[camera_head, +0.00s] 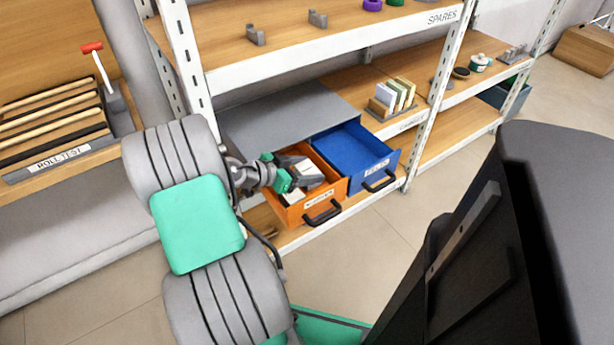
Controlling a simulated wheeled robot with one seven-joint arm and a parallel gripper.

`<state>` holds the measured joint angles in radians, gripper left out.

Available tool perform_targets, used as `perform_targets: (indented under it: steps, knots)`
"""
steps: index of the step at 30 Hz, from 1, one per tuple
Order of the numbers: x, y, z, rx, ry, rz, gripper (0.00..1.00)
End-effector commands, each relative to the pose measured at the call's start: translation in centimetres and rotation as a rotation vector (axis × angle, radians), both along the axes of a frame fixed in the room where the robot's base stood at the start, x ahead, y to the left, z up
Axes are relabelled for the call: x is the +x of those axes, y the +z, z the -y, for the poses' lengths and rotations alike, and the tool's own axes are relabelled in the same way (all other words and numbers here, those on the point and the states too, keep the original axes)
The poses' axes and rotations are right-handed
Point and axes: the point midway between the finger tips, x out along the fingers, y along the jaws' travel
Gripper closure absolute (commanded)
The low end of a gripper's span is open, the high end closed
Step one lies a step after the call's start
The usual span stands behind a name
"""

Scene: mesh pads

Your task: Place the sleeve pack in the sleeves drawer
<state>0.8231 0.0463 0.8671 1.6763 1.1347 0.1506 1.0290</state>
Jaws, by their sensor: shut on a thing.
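The orange drawer (336,188) stands pulled out on the lower shelf, with a black handle and a label too small to read surely. The blue drawer (378,165) beside it on the right is also pulled out and looks empty. My gripper (309,174) reaches in from the left over the orange drawer, low at its opening. It is shut on a pale item, which I take to be the sleeve pack (293,197). The arm and gripper hide much of the pack, and I cannot tell whether it touches the drawer floor.
The grey drawer housing (285,118) is behind the drawers. A rack upright (186,60) stands close to my arm. A holder with upright pads (396,95) sits on the shelf at right. A bench with wooden rolls (55,125) is at left. Floor in front is clear.

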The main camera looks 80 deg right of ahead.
Motion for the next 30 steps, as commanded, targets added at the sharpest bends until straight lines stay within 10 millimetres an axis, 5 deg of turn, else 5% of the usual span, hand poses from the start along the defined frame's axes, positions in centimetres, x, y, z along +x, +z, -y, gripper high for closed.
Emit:
perform_targets:
  steps: [2, 12, 13, 21, 30]
  knots:
    - [-0.01, -1.74, -0.05, 0.001, 0.0, -0.002, 0.78]
    - [0.01, -2.08, -0.06, 0.0, 0.0, 0.0, 0.78]
    - [0.01, -2.06, -0.06, 0.0, 0.0, 0.0, 0.36]
    - [0.0, -1.92, -0.06, 0.0, 0.0, 0.0, 0.15]
    - [0.15, -1.31, -0.17, 0.0, 0.001, 0.0, 0.15]
